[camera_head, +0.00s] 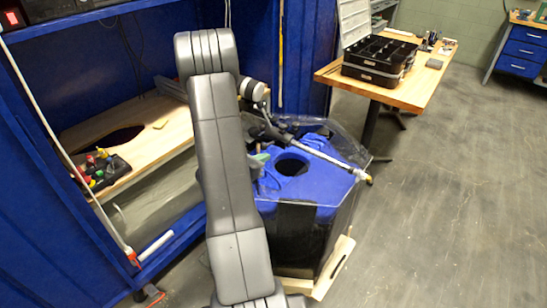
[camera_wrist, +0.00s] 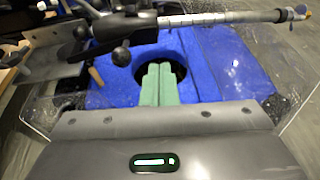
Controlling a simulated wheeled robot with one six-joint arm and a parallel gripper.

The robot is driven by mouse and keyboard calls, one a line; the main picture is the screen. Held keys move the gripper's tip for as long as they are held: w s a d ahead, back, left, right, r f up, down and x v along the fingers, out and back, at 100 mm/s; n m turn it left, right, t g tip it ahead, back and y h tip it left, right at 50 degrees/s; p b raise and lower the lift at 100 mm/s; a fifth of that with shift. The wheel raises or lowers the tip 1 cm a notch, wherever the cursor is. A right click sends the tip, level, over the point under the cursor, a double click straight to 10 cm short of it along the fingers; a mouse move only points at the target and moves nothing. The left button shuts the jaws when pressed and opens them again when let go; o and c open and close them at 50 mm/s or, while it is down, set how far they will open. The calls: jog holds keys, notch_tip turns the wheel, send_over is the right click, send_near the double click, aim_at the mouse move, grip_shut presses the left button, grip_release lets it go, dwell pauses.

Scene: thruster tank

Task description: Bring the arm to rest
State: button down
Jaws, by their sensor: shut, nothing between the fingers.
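My gripper (camera_wrist: 158,72) shows in the wrist view as two green fingers held together, with nothing between them. The fingers point toward the round dark hole in the blue top of the thruster tank (camera_wrist: 220,70). Whether the tips are above the hole or inside it I cannot tell. In the head view the tank (camera_head: 323,180) stands just right of my grey arm, which hides its left part. A bit of green finger shows beside the arm there; most of my gripper is hidden.
A metal rod on a clamp (camera_head: 318,154) crosses over the tank. A clear sheet surrounds the tank's top. A wooden table (camera_head: 415,92) with an open black case (camera_head: 378,60) stands behind right. A blue bench (camera_head: 35,190) is at left. The floor at right is clear.

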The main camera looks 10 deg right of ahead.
jog(key=v, duration=0.5)
jog(key=shift+s+d, duration=0.1)
jog(key=shift+s, duration=0.1)
jog(key=shift+w+d, duration=0.1)
